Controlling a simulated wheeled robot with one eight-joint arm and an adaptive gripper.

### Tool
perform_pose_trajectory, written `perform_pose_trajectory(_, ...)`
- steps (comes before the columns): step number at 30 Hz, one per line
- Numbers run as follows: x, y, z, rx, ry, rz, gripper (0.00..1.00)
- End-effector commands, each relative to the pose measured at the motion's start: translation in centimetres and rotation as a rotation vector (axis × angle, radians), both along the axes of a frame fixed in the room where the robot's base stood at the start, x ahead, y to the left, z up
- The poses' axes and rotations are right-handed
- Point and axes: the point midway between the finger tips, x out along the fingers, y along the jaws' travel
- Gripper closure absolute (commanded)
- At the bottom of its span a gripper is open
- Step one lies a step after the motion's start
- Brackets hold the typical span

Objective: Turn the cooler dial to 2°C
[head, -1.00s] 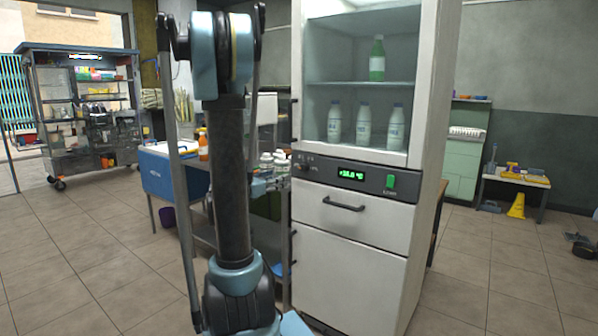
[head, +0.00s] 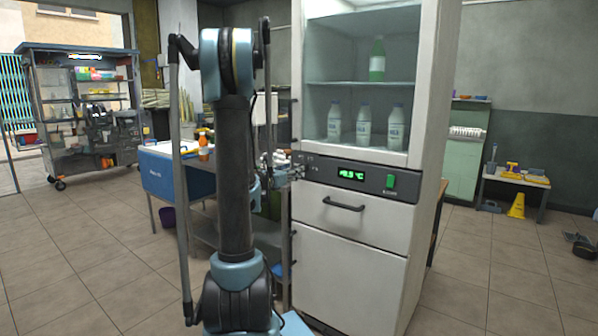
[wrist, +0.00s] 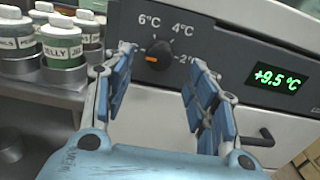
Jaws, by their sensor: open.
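The cooler (head: 350,250) is a tall white cabinet with a dark control strip. In the wrist view its black dial (wrist: 158,51) has an orange mark at its lower left, away from the 2°C label (wrist: 186,58) on its right. Labels 6°C and 4°C stand above it. The green display (wrist: 280,78) reads +9.5 °C. My gripper (wrist: 161,57) is open, its blue-padded fingers on either side of the dial in the picture; I cannot tell whether they touch it. In the head view my gripper (head: 292,172) is at the strip's left end and hides the dial.
Capped jars (wrist: 60,40) stand on a shelf left of the dial. A drawer handle (head: 343,203) sticks out below the strip, and a green switch (head: 390,181) sits at its right. Milk bottles (head: 363,125) stand inside the cooler.

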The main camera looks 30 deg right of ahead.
Motion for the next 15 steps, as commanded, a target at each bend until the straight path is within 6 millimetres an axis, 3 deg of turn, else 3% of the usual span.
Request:
perform_pose_trajectory(6, 1.3, -3.3, 0.0, 0.0, 0.0, -0.002, 0.48)
perform_pose_trajectory(15, 2.2, -5.3, 0.0, 0.0, 0.0, -0.001, 0.48)
